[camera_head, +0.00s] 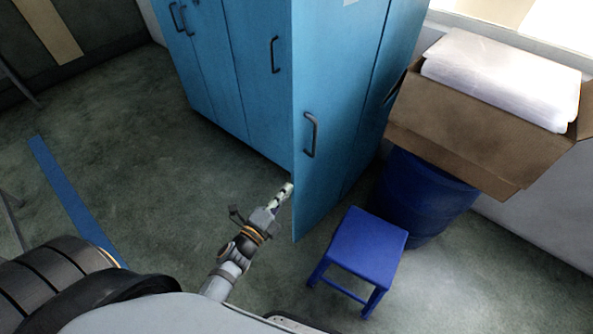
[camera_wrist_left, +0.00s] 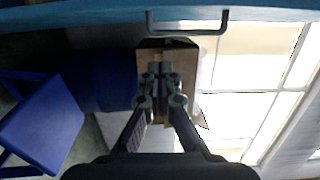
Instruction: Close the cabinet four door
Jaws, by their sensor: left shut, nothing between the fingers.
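The blue cabinet (camera_head: 215,60) stands at the top of the head view. One door (camera_head: 335,80) stands swung out toward me, with a dark handle (camera_head: 311,135) near its free left edge. I see no number that tells which door it is. In the wrist view the door is a blue strip along the top, with the handle (camera_wrist_left: 187,28) below it. My left gripper (camera_head: 285,190) is just left of the door's lower free edge; I cannot tell whether it touches. Its fingers (camera_wrist_left: 160,78) are together and empty. My right gripper is out of view.
A blue stool (camera_head: 361,245) stands right of the door's foot. Behind it a blue drum (camera_head: 420,200) bears a cardboard box (camera_head: 450,140) with clear wrapped contents. Open floor (camera_head: 150,150) lies to the left, with a blue floor stripe (camera_head: 70,195).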

